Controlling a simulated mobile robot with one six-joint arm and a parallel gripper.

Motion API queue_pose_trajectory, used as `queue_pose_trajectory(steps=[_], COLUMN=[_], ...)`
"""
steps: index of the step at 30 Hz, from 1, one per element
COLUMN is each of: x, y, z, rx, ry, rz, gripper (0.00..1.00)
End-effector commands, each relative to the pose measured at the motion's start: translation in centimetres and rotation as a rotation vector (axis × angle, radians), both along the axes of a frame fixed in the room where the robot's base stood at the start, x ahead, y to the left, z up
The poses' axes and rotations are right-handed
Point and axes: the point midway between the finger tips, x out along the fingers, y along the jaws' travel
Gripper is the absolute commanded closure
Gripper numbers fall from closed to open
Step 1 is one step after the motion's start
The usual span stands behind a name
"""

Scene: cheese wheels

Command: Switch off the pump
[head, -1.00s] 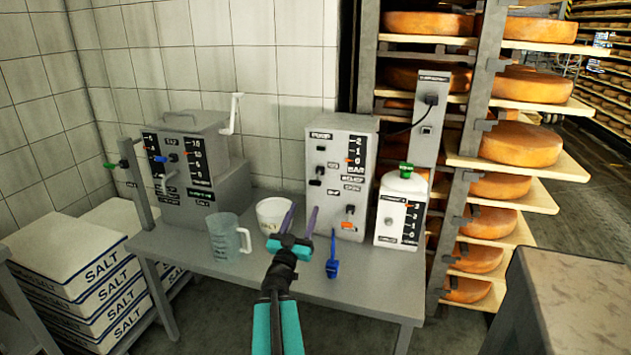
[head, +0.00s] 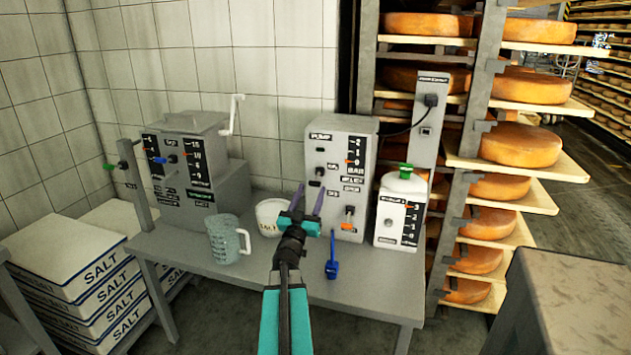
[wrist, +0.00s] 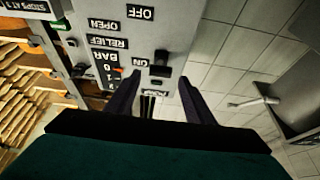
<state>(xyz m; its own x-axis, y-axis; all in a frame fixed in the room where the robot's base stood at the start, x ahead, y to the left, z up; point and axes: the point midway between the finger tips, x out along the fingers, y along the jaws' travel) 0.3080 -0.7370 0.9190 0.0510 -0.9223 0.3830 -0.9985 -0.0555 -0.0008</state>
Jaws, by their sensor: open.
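The pump box (head: 338,165) is a grey panel on the table, with a scale marked BAR and a relief valve with an orange mark lower down. In the wrist view its panel (wrist: 185,20) appears upside down, with PUMP, ON and OFF labels. A black switch lever (wrist: 162,63) sits beside the ON label, apart from the OFF label. My gripper (head: 309,193) is in front of the panel, with its two purple fingers apart and nothing between them. In the wrist view my gripper (wrist: 160,82) has its fingertips on either side of the lever area; contact cannot be told.
A clear jug (head: 226,240) and a white tub (head: 270,216) stand left of my arm. A white canister (head: 398,212) with a green cap stands right of the pump. A grey machine (head: 205,185) with a crank is at left.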

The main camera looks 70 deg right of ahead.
Motion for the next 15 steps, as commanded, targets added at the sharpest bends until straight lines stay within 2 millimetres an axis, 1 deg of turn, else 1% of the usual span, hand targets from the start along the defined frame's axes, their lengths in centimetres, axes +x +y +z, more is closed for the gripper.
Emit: queue_pose_trajectory(steps=[1,6,15], x=[0.1,0.2,0.4], y=[-0.7,-2.3,-4.4], z=[0.3,0.9,1.8], rx=[-0.001,0.0,0.0], ry=[0.0,0.001,0.0], rz=[-0.001,0.0,0.001], gripper=[0.52,0.52,0.52])
